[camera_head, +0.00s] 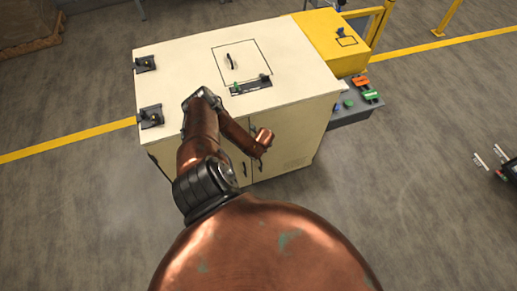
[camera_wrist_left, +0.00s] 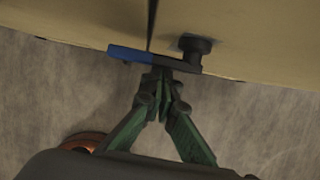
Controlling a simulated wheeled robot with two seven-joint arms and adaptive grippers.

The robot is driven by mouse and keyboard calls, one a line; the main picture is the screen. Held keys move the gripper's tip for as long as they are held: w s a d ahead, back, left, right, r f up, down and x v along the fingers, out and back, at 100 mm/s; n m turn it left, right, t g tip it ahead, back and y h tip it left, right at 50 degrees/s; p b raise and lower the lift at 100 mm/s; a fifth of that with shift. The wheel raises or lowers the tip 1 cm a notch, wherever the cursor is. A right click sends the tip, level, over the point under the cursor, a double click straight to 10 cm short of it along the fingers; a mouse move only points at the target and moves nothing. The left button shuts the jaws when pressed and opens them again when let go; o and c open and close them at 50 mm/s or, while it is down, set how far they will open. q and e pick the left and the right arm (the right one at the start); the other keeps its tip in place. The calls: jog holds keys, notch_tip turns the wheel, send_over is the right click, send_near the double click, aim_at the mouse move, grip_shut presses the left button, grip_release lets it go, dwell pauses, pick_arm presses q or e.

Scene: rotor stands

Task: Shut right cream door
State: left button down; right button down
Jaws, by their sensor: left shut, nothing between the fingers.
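The cream cabinet (camera_head: 190,62) stands in the middle of the head view, its front facing me. The right cream door (camera_head: 297,140) looks flush, or nearly flush, with the front; a narrow dark seam (camera_wrist_left: 151,22) separates it from the left door. A blue-and-black latch (camera_wrist_left: 140,54) crosses that seam near the lower edge in the left wrist view, beside a round black knob (camera_wrist_left: 194,46). My left gripper (camera_wrist_left: 160,84) is shut and empty, its green fingertips just at the latch; I cannot tell if they touch. My right gripper does not show.
Black brackets (camera_head: 150,116) sit on the cabinet's left top edge. A yellow box (camera_head: 330,40) and a grey shelf with coloured parts (camera_head: 355,108) adjoin its right side. A dark object (camera_head: 506,171) is at the far right. The floor between is clear.

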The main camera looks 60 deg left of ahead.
pick_arm(q)
jog(key=shift+w+a+r, duration=0.15)
jog(key=shift+a+r, duration=0.1)
jog(key=shift+a, duration=0.2)
jog(key=shift+w+a+r, duration=0.1)
jog(key=shift+a+r, duration=0.1)
jog(key=shift+a, duration=0.2)
jog(key=s+d+r+p, duration=0.2)
jog(key=d+r+p, duration=0.1)
jog(key=d+r, duration=0.5)
jog(key=shift+s+d+r, duration=0.25)
jog(key=shift+d, duration=0.3)
